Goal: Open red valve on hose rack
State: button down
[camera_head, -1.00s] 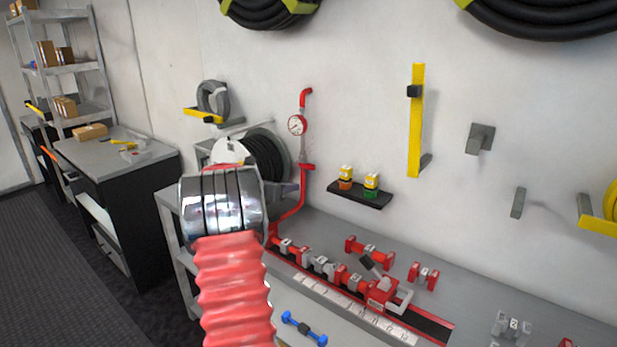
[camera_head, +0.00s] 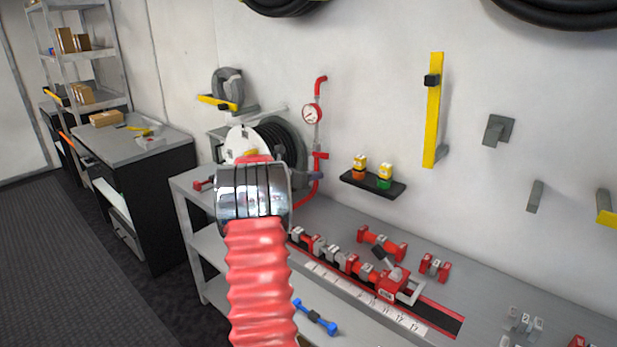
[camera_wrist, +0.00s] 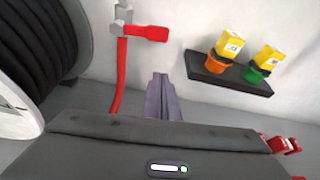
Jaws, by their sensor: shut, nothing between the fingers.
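The red valve (camera_head: 320,155) sits on a thin riser pipe on the wall, below a round gauge (camera_head: 312,113). In the wrist view, its red handle (camera_wrist: 148,33) points right from a grey fitting, with a red pipe (camera_wrist: 121,75) below it. My gripper (camera_wrist: 163,82) is shut and empty, its grey fingers pointing up in the wrist view. The fingertips appear below and slightly right of the handle, with a visible gap between. In the head view, my chrome wrist and red ribbed arm hide part of the reel and bench.
A black hose reel (camera_head: 284,150) stands left of the pipe. A small black shelf (camera_head: 372,184) with yellow-topped orange and green items is at right. The grey bench (camera_head: 460,275) carries red and grey couplings. Wall above the shelf is clear.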

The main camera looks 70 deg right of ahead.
aim_at(318, 154)
jog(key=d+r, duration=0.1)
jog(key=s+d, duration=0.1)
jog(key=d+r, duration=0.1)
jog(key=d, duration=0.1)
jog(key=shift+s+r, duration=0.2)
jog(key=shift+r, duration=0.1)
jog(key=shift+w+a, duration=0.1)
jog(key=shift+w, duration=0.1)
dwell(0.4)
jog(key=shift+r, duration=0.1)
